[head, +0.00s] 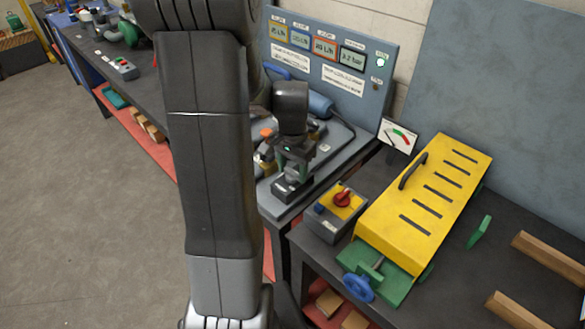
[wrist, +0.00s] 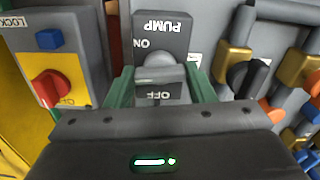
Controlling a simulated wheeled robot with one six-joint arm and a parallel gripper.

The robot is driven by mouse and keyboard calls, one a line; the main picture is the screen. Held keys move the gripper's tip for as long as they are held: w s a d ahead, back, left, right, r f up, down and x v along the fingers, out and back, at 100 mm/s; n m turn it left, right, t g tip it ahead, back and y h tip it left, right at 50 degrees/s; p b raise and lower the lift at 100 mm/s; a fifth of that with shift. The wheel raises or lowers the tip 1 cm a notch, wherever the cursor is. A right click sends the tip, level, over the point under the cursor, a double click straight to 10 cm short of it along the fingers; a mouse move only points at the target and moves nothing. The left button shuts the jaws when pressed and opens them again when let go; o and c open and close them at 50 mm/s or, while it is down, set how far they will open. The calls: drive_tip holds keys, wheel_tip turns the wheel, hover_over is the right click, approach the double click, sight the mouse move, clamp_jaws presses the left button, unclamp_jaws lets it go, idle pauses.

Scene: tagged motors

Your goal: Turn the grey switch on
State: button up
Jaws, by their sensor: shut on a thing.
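The grey switch (wrist: 158,62) sits on a dark box marked PUMP (wrist: 162,24), which reads upside down in the wrist view. ON is printed near the PUMP label and OFF at the end nearer my gripper. My gripper (wrist: 160,84) has its green fingers on both sides of the switch's grey handle and is shut on it. I cannot tell for sure which position the switch is in. In the head view, my gripper (head: 293,160) points down onto the dark switch box (head: 290,190) on the bench, and the handle is hidden.
Right of my gripper in the head view stands a grey box with a red knob on a yellow plate (head: 342,199). Beyond it is a yellow slotted cover (head: 425,200). A panel with several displays (head: 325,60) stands behind. Pipes with valves (wrist: 250,75) run close to the switch.

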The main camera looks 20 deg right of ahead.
sight(293, 170)
drive_tip(key=shift+m, duration=0.7)
drive_tip(key=o, duration=1)
wheel_tip(293, 170, up, 14)
drive_tip(key=shift+f, duration=0.1)
drive_tip(key=shift+f, duration=0.1)
wheel_tip(293, 170, down, 14)
drive_tip(key=shift+r, duration=0.2)
idle(0.5)
drive_tip(key=shift+r, duration=0.1)
